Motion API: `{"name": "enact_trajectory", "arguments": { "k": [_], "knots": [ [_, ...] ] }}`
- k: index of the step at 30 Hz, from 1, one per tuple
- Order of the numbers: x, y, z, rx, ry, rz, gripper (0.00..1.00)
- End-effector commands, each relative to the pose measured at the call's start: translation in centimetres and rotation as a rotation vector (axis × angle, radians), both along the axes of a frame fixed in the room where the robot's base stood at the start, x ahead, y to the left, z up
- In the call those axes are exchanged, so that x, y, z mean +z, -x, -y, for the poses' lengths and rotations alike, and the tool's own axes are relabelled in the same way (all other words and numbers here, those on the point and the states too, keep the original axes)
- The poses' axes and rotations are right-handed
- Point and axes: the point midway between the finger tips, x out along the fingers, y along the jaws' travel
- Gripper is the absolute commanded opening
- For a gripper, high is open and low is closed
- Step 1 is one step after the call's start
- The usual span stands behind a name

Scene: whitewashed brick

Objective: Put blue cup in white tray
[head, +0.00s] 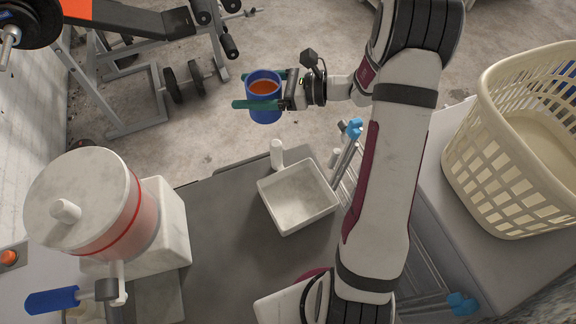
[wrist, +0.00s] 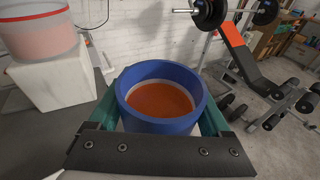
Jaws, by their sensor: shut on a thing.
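The blue cup (head: 264,112) is held upright between the green fingers of my gripper (head: 262,91), with orange-brown contents inside. In the wrist view the cup (wrist: 160,72) fills the middle, with a green finger on either side of it, so my gripper (wrist: 160,100) is shut on it. In the head view the cup shows over the floor, beyond the far edge of the dark table. The white tray (head: 327,206), a square dish with a short handle, rests on the table below and slightly right of the cup in the picture. The tray's inside looks empty.
A white dispenser with a red band (head: 135,215) stands on a block at left, with a blue-handled lever (head: 52,300). A cream laundry basket (head: 488,150) is at right. Metal rails with blue ends (head: 354,128) lie beside the tray. Gym equipment (head: 140,60) stands behind.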

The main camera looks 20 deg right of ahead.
Motion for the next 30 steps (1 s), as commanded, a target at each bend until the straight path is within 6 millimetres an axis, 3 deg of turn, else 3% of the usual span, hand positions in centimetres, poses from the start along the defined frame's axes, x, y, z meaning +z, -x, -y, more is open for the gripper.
{"name": "enact_trajectory", "arguments": {
  "k": [1,3,6,10,14,17,24,30],
  "knots": [
    [-1.1,2.3,2.7,-0.015,-0.006,-0.006,0.11],
    [-2.3,6.3,5.7,-0.016,-0.007,-0.004,0.11],
    [-3.5,12.1,8.5,-0.018,-0.006,0.0,0.11],
    [-4.1,18.2,10.1,-0.021,-0.003,0.002,0.11],
    [-4.2,21.7,10.4,-0.02,0.001,0.003,0.11],
    [-4.7,22.2,9.7,-0.015,0.0,0.003,0.11],
    [-9.0,18.3,3.7,-0.007,-0.002,-0.002,0.11],
    [-11.1,16.2,1.0,-0.013,0.001,0.0,0.11]
  ]
}}
